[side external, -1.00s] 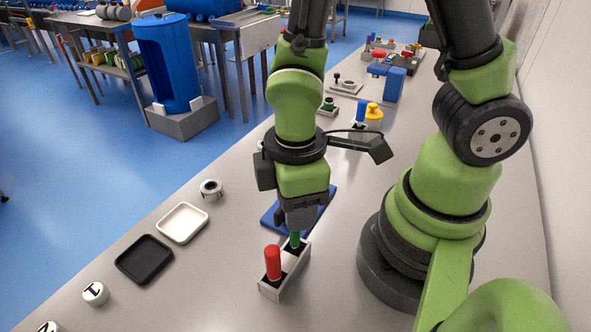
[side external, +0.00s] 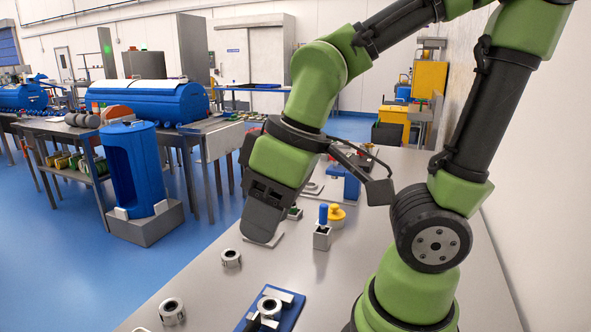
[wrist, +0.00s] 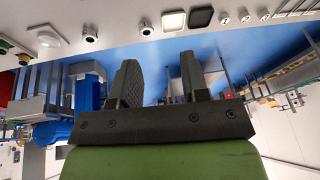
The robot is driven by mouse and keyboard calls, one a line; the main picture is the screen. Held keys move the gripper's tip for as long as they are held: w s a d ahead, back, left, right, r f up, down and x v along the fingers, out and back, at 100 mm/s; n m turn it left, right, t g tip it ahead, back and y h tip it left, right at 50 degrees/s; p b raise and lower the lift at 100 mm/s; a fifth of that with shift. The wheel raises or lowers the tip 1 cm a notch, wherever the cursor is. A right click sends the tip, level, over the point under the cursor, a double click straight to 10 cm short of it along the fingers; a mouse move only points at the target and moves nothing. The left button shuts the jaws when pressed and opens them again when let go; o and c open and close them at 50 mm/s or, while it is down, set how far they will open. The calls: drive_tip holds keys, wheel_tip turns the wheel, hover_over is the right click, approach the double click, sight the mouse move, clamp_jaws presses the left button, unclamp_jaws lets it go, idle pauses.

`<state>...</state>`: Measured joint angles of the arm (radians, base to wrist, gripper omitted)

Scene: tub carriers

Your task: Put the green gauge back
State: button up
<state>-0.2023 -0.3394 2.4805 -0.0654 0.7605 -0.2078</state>
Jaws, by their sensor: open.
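My gripper (side external: 262,226) is raised above the table and tilted, in the middle of the side view. In the wrist view its two dark fingers (wrist: 160,68) stand apart with nothing between them.
A block with a blue peg (side external: 323,213) stands beside a yellow knob (side external: 337,213). Metal rings (side external: 231,258) (side external: 172,311) sit on the table. The wrist view shows a white tray (wrist: 173,20) and a black tray (wrist: 201,17). The table's right side looks clear.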

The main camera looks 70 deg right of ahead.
wheel_tip(320, 180, up, 5)
drive_tip(key=s+d+m+t, duration=0.2)
drive_tip(key=m+t, duration=0.1)
drive_tip(key=m, duration=0.2)
drive_tip(key=shift+s+r+m, duration=0.2)
drive_tip(key=shift+s+m, duration=0.1)
drive_tip(key=shift+s, duration=0.1)
